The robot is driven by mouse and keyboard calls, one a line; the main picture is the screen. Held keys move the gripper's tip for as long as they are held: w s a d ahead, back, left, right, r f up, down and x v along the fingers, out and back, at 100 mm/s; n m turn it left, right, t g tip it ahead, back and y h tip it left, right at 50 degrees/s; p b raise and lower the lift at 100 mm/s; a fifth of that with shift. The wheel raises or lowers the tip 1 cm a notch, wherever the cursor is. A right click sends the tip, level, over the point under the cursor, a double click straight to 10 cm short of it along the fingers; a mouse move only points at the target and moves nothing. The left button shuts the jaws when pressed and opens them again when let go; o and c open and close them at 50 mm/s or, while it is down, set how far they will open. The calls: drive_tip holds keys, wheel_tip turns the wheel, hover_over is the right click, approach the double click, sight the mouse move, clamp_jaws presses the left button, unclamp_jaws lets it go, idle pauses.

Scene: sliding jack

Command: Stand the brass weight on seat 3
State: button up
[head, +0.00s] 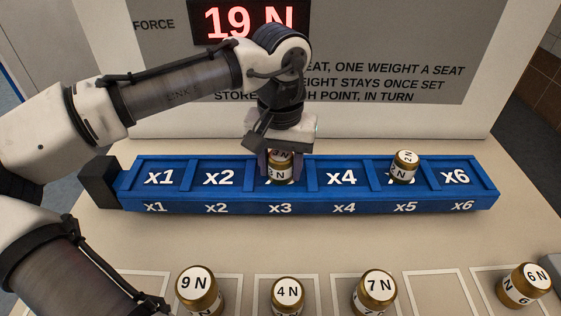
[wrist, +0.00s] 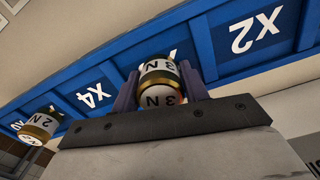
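My gripper (head: 280,166) is at seat x3 of the blue seat rail (head: 248,207), pointing down. Its two fingers stand on either side of a brass weight (head: 280,173) labelled 3 N. The weight is upright in seat x3; I cannot tell whether its base touches the seat floor. In the wrist view the 3 N weight (wrist: 160,84) sits between the fingers, which look close against its sides. Part of the weight's top is hidden by the gripper in the head view.
A 2 N weight (head: 404,167) stands in seat x5. Weights of 9 N (head: 197,291), 4 N (head: 288,295), 7 N (head: 375,293) and 6 N (head: 524,286) stand in front on the counter. Other seats are empty. A display (head: 248,20) reads 19 N.

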sight(281, 155)
drive_tip(key=o, duration=0.3)
drive_tip(key=shift+r, duration=0.1)
wheel_tip(281, 155, up, 12)
drive_tip(key=shift+r, duration=0.1)
idle(0.4)
